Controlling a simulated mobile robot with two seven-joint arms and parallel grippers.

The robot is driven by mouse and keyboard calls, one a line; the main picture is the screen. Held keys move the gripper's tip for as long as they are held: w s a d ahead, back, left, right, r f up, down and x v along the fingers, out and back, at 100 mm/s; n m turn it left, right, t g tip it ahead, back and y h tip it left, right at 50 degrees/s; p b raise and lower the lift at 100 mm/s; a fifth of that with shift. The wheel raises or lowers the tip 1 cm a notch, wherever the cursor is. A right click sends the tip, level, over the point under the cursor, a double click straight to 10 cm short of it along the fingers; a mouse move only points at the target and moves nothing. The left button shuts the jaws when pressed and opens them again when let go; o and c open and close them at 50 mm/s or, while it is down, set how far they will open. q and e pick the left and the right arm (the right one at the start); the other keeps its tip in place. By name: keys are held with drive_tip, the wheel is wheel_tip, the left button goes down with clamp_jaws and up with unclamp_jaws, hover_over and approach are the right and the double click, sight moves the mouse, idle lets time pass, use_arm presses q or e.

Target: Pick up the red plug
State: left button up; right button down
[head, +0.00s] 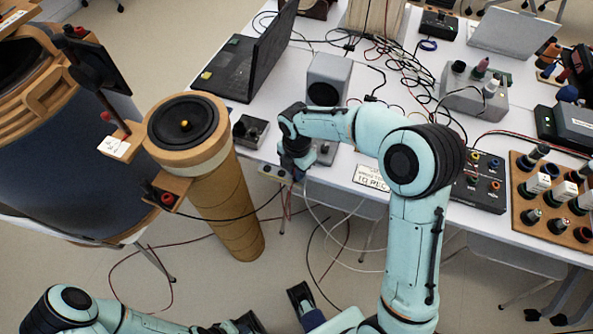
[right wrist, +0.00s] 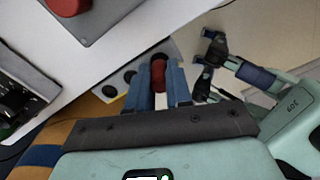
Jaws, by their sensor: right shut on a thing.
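The red plug (right wrist: 159,72) shows in the right wrist view between the two blue fingers of my right gripper (right wrist: 160,88), which is shut on it. It is beside a pale strip with dark round sockets (right wrist: 130,77); I cannot tell whether it still sits in the strip. In the head view my right gripper (head: 296,170) points down at the table's front edge, over the strip (head: 272,171), and hides the plug. My left gripper (head: 275,309) is low at the bottom of the head view, open and empty. It also shows in the right wrist view (right wrist: 209,62).
A grey speaker box (head: 328,78) and a black laptop (head: 250,60) stand on the white table behind the right gripper. A tall cardboard tube with a speaker (head: 187,122) stands to the left. Loose cables (head: 335,225) hang in front of the table.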

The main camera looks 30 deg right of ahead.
wheel_tip(320, 180, up, 19)
drive_tip(key=p, duration=0.3)
drive_tip(key=shift+f, duration=0.2)
idle(0.4)
